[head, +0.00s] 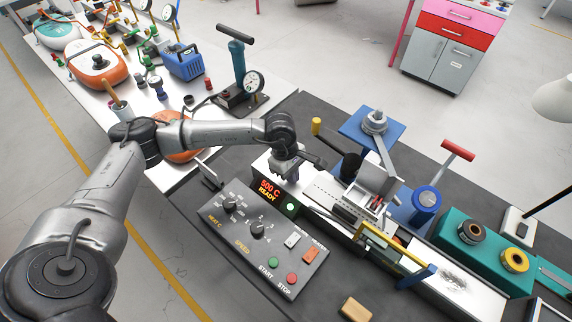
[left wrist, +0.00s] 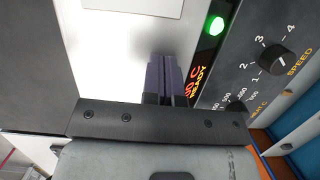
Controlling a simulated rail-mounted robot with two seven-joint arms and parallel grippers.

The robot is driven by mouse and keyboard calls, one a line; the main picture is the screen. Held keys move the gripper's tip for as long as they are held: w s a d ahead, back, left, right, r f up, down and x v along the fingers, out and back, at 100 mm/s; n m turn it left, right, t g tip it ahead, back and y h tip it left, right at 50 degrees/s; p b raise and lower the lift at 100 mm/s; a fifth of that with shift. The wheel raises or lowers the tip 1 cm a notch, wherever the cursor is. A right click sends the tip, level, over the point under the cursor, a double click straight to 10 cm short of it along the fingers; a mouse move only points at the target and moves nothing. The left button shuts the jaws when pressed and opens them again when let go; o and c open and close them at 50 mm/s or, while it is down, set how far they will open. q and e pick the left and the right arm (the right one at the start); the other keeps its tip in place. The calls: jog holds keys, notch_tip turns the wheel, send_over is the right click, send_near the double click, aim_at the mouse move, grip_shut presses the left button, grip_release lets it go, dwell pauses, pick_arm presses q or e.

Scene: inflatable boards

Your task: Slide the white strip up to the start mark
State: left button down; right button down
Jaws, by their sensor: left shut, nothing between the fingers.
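A pale flat strip (head: 328,193) with a row of small dark marks lies on the white bed of the machine, running toward the clamp. In the left wrist view a white edge (left wrist: 135,6), probably its near end, shows at the top of the white bed (left wrist: 105,55). My left gripper (head: 287,176) points down over the left end of the bed, beside the red display. Its purple-grey fingers (left wrist: 164,78) are closed together with nothing between them, apart from the strip's end. I cannot make out the start mark. My right gripper is not in view.
The control panel (head: 262,238) with knobs and buttons stands in front of the bed. Its display (head: 268,190) reads 500 C READY. A yellow-and-blue bar (head: 397,252) and blue-based clamp tooling (head: 376,124) stand to the right. A tan block (head: 355,309) lies in front.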

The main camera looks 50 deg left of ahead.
aim_at(311, 194)
pick_arm(q)
jog(key=shift+w+d, duration=0.15)
jog(key=shift+d, duration=1.25)
jog(key=d, duration=0.3)
jog(key=shift+w+d, duration=0.15)
jog(key=shift+w, duration=0.05)
jog(key=shift+d, duration=0.4)
jog(key=shift+a, duration=0.15)
